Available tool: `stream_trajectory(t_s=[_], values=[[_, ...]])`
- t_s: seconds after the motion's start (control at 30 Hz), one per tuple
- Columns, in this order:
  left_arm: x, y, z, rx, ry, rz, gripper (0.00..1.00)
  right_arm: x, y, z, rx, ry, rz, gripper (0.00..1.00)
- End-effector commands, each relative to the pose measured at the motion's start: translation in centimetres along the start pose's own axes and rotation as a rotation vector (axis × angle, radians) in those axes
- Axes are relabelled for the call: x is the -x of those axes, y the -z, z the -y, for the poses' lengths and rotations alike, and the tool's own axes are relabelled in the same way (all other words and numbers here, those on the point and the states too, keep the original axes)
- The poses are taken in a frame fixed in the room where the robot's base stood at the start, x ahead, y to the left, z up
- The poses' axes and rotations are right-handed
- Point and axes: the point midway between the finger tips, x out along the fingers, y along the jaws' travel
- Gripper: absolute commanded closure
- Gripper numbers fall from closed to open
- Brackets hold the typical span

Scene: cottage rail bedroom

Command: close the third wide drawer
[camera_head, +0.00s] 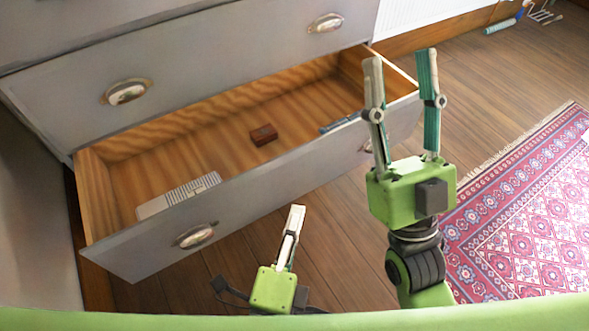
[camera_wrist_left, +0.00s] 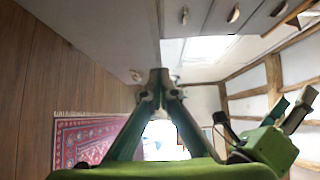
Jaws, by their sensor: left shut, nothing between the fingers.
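The wide drawer (camera_head: 270,185) below the two-handled grey drawer front is pulled well out, showing its wooden inside. Its grey front has a metal cup handle (camera_head: 195,236) at the left; the right handle is mostly hidden behind my right gripper. My left gripper (camera_head: 297,209) is shut and empty, in front of the drawer front near its middle; contact cannot be told. Its closed fingers also show in the left wrist view (camera_wrist_left: 160,76). My right gripper (camera_head: 400,57) is open and empty, at the drawer's right end. It shows at the right of the left wrist view.
Inside the drawer lie a white keyboard-like object (camera_head: 179,195), a small brown box (camera_head: 263,135) and a dark blue item (camera_head: 338,122). The closed drawer front (camera_head: 210,75) is above.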

Motion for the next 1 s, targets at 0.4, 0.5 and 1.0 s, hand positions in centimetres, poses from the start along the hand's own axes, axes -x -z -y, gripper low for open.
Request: stream_trajectory(t_s=[0.4,0.5,1.0], values=[[-7.4,-0.1,0.3,0.004,0.001,0.003,1.00,1.0,-7.6,-0.9,0.018,-0.015,0.376,0.60],[-9.0,0.0,0.3,0.005,0.000,0.003,1.00,1.8,-9.4,-1.2,0.022,-0.019,0.471,0.60],[-11.5,-2.8,0.0,0.002,-0.001,0.000,1.00,5.8,-14.4,-2.0,0.032,-0.035,0.764,0.60]])
